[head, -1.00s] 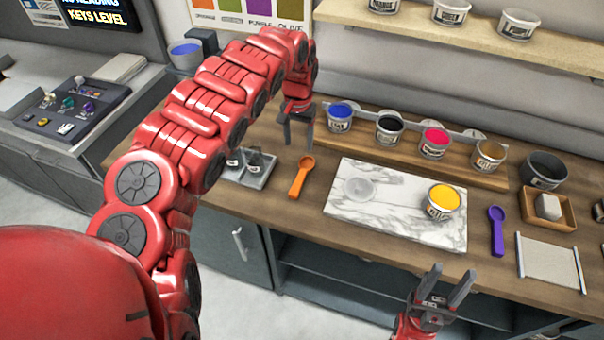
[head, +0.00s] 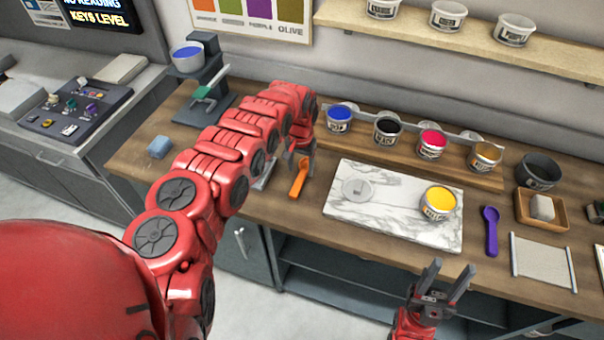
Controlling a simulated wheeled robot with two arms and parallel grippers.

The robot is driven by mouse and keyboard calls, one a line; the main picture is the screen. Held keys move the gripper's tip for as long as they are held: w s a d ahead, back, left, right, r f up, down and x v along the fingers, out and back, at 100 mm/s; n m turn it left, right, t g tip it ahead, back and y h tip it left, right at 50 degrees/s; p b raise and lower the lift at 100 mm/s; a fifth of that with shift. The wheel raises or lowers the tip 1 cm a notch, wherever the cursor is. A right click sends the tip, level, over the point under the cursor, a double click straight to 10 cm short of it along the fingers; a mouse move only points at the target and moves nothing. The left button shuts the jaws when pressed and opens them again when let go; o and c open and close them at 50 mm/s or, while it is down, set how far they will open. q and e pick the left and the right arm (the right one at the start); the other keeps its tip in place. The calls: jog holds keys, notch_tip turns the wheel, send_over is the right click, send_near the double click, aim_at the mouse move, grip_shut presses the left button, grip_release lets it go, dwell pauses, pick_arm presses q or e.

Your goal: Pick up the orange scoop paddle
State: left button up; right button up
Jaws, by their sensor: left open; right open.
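The orange scoop paddle (head: 298,183) lies on the wooden counter, left of the marble slab. My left gripper (head: 297,168) points down at the paddle's upper end, with its fingers around or just above it. It is open; I cannot tell whether a finger touches the paddle. The paddle's bowl end is partly hidden by the gripper. My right gripper (head: 445,283) is open and empty, in front of the counter's front edge.
The marble slab (head: 340,205) holds a yellow ink tub (head: 438,203). A purple scoop paddle (head: 491,230) lies to its right. Blue (head: 339,119), black, red and ochre tubs stand in a row behind. My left arm covers part of the counter's left side.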

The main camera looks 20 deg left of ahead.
aim_at(302, 176)
pick_arm(q)
jog(key=shift+s+d+f, duration=0.1)
jog(key=shift+d+f, duration=0.1)
jog(key=shift+f, duration=0.8)
jog(key=shift+a+f, duration=0.15)
jog(key=shift+f, duration=0.5)
grip_shut()
